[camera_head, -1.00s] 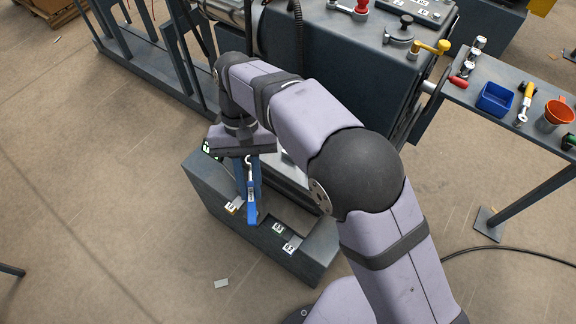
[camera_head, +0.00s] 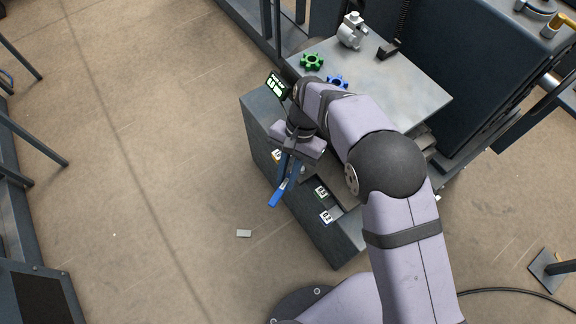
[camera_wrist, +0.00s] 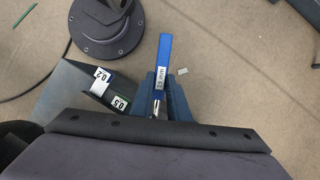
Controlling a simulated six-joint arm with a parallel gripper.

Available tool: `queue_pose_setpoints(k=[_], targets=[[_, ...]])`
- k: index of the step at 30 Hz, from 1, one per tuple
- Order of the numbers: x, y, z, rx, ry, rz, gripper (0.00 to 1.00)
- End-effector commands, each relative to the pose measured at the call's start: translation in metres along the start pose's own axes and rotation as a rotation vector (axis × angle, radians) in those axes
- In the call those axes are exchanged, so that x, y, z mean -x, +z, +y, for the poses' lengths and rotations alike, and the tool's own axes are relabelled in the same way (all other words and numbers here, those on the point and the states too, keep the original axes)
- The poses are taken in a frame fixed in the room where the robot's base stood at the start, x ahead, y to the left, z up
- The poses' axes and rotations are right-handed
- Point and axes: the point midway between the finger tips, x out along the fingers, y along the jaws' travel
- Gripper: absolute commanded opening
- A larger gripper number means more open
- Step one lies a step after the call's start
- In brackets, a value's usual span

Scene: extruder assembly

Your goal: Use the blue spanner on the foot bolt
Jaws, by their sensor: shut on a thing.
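The blue spanner (camera_head: 278,195) is in my gripper (camera_head: 289,166), and its handle points down and left past the edge of a dark block. In the wrist view the spanner (camera_wrist: 164,62) stands out between the blue fingers of my gripper (camera_wrist: 165,98), with a white label on its handle. The fingers are shut on it near its metallic end, which is largely hidden. I cannot make out the foot bolt in either view.
The dark block (camera_head: 262,112) with labelled slots lies under my gripper. Behind it, a grey plate (camera_head: 400,85) carries a green gear (camera_head: 312,61), a blue gear (camera_head: 337,81) and a metal part (camera_head: 352,30). A green-lit display (camera_head: 278,85) stands near the block's back corner.

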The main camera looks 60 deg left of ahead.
Motion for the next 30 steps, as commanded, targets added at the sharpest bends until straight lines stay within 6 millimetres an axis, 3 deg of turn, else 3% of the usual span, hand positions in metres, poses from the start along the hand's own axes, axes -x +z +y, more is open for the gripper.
queue_pose_setpoints(k=[8,30], targets=[[-0.006,-0.003,0.0,0.001,0.0,0.0,0.0],[-0.051,-0.022,0.0,0.002,0.0,0.001,0.0]])
